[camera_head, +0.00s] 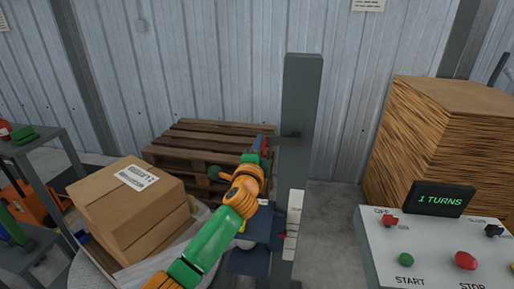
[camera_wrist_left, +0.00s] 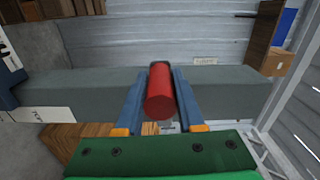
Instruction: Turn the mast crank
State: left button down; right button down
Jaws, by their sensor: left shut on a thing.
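The grey mast (camera_head: 302,100) stands upright at the centre of the head view and crosses the left wrist view (camera_wrist_left: 90,92) sideways. The crank's red handle (camera_wrist_left: 160,92) sits between the two blue fingers of my left gripper (camera_head: 262,146), which is shut on it. In the head view the gripper is just left of the mast, and the handle is mostly hidden by the fingers. A dark crank part (camera_head: 290,135) shows against the mast. A display (camera_head: 440,199) reads "1 TURNS". My right gripper is not in view.
A control panel (camera_head: 375,250) with several buttons stands at the lower right. Cardboard boxes (camera_head: 125,195) lie at the left, wooden pallets (camera_head: 205,140) behind. A scale plate (camera_head: 293,225) is on the mast.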

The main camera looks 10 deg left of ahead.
pick_arm(q)
jog(key=shift+r, duration=0.3)
jog(key=c, duration=0.8)
grip_release()
jog(key=shift+d, duration=0.1)
jog(key=shift+c, duration=0.2)
jog(key=o, duration=0.3)
jog(key=shift+d, duration=0.2)
jog(key=shift+a+f, duration=0.1)
jog(key=shift+s, duration=0.35)
jog(key=s, duration=0.6)
jog(key=shift+s, duration=0.2)
